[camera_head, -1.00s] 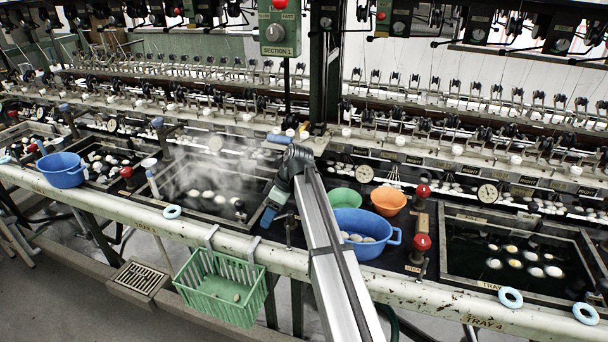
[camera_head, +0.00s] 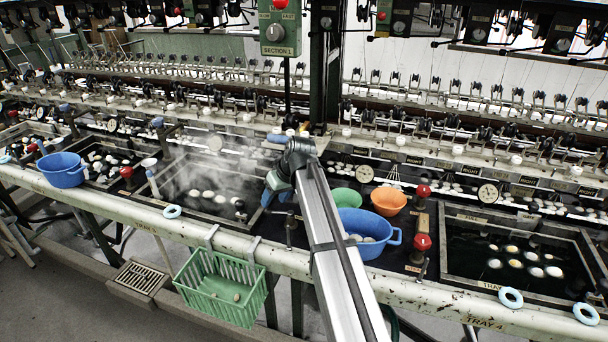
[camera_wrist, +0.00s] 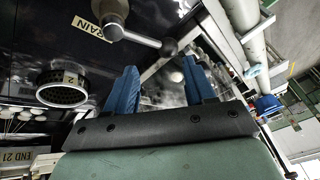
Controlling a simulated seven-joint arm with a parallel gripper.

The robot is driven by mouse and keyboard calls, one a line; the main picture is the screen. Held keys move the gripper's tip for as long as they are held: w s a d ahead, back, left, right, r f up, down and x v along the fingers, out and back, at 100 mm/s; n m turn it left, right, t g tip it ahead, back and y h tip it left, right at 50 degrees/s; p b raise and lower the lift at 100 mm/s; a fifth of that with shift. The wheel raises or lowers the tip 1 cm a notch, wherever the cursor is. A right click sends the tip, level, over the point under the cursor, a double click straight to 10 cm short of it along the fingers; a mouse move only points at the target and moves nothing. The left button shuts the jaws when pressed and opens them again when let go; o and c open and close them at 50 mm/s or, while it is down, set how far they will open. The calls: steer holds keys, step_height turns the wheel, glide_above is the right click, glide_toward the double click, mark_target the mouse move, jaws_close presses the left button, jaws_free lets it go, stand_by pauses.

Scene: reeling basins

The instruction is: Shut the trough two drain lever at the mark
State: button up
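The drain lever (camera_wrist: 145,40) shows in the wrist view as a metal arm from a round hub to a dark ball knob, beside a cream plate (camera_wrist: 90,28) reading "RAIN", its start cut off. My gripper (camera_wrist: 162,84) has two blue fingers spread apart with nothing between them. The knob lies just beyond the fingertips, apart from them. In the head view my gripper (camera_head: 268,190) is over the right end of the steaming trough (camera_head: 190,211); a dark upright fitting (camera_head: 291,230), seemingly the lever, stands in front of it. I cannot make out the mark.
A round strainer (camera_wrist: 62,95) tagged 2 is left of my fingers in the wrist view. A blue basin (camera_head: 368,246), a green bowl (camera_head: 345,197) and an orange bowl (camera_head: 388,200) stand right of my arm. A green basket (camera_head: 220,290) hangs on the front rail (camera_head: 130,208).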

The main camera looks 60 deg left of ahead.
mark_target(288, 217)
steer(key=w+d+r+m, duration=0.1)
steer(key=w+d+r, duration=0.3)
steer(key=w+r, duration=0.3)
steer(key=shift+d+r, duration=0.3)
steer(key=shift+r, duration=0.7)
steer(key=shift+w, duration=0.1)
